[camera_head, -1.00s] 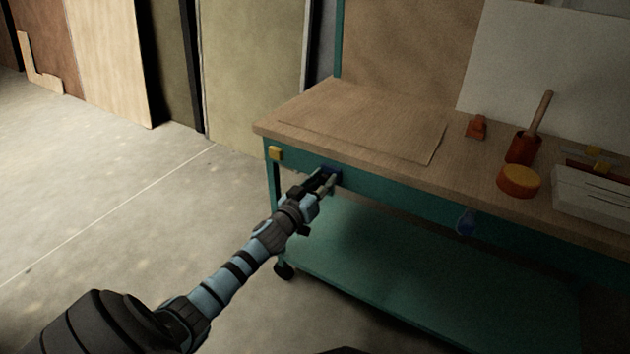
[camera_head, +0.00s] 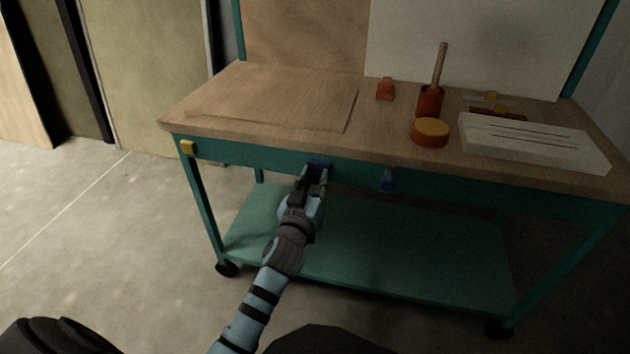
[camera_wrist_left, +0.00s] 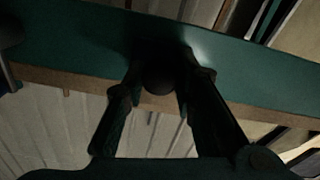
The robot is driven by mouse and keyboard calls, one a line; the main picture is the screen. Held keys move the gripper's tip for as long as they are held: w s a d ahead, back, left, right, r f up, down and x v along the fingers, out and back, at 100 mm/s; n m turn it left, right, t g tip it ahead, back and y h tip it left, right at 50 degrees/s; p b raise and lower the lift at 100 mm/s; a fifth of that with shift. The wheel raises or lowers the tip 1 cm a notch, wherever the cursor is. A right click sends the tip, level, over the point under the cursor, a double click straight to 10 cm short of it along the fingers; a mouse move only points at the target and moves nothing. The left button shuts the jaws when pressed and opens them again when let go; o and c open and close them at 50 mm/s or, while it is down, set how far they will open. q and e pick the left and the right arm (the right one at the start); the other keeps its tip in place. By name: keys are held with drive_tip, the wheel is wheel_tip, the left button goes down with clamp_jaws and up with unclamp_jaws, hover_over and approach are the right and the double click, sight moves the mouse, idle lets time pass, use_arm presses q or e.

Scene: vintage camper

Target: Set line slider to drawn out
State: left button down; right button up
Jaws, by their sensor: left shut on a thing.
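The teal workbench has a teal front rail under its wooden top. In the left wrist view the knob is a dark round shape (camera_wrist_left: 160,77) between the two fingers, against the teal rail (camera_wrist_left: 80,45). My right gripper is not in view.
On the wooden top (camera_head: 270,100) stand an orange pot with a stick (camera_head: 430,100), an orange round tub (camera_head: 430,132) and a white slotted block (camera_head: 535,143). A teal lower shelf (camera_head: 400,250) lies below.

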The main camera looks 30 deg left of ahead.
use_arm(q)
drive_tip(key=c, duration=1.3)
unclamp_jaws()
drive_tip(key=v, duration=0.7)
drive_tip(key=shift+s, duration=0.25)
